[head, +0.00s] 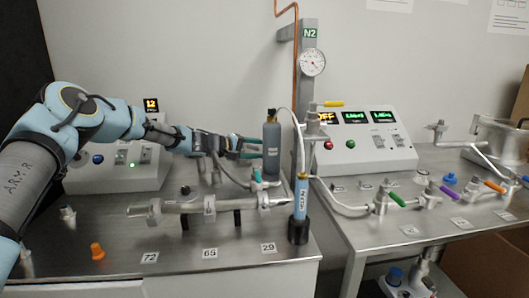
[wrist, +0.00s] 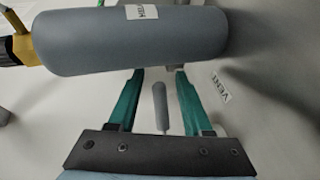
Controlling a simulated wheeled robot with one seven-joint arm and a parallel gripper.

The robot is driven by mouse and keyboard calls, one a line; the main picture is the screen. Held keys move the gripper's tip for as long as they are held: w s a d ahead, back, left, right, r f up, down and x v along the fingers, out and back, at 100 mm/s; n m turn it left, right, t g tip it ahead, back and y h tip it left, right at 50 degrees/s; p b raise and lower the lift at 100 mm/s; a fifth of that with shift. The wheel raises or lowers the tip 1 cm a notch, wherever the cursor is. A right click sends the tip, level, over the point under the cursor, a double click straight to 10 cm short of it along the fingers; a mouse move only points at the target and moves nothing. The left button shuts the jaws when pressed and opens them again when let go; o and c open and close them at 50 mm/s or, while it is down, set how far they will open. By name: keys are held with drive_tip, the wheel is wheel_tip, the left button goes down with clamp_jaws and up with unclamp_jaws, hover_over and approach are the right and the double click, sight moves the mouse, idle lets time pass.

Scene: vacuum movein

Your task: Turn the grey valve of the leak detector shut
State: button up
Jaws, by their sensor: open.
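My gripper (head: 256,148) reaches in from the left at the back of the left bench, close to a grey gas bottle (head: 272,150). In the wrist view its green fingers (wrist: 159,76) are apart. A slim grey handle (wrist: 160,105) shows between and beyond them, with a gap on both sides; it looks like the grey valve. I cannot tell its depth or whether the fingers are level with it. The head view does not show this handle clearly. The grey bottle (wrist: 130,40) with its label spans the top of the wrist view, very near the fingers.
A glass-and-metal tube line (head: 180,207) runs in front of my gripper. A blue cylinder (head: 301,198) stands in a black holder at the bench's right edge. An orange cap (head: 97,251) sits at the front left. A VENT label (wrist: 221,88) is beside the right finger.

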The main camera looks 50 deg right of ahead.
drive_tip(key=b+v, duration=0.2)
drive_tip(key=v, duration=0.6)
drive_tip(key=shift+a, duration=0.4)
drive_tip(key=shift+r, duration=0.1)
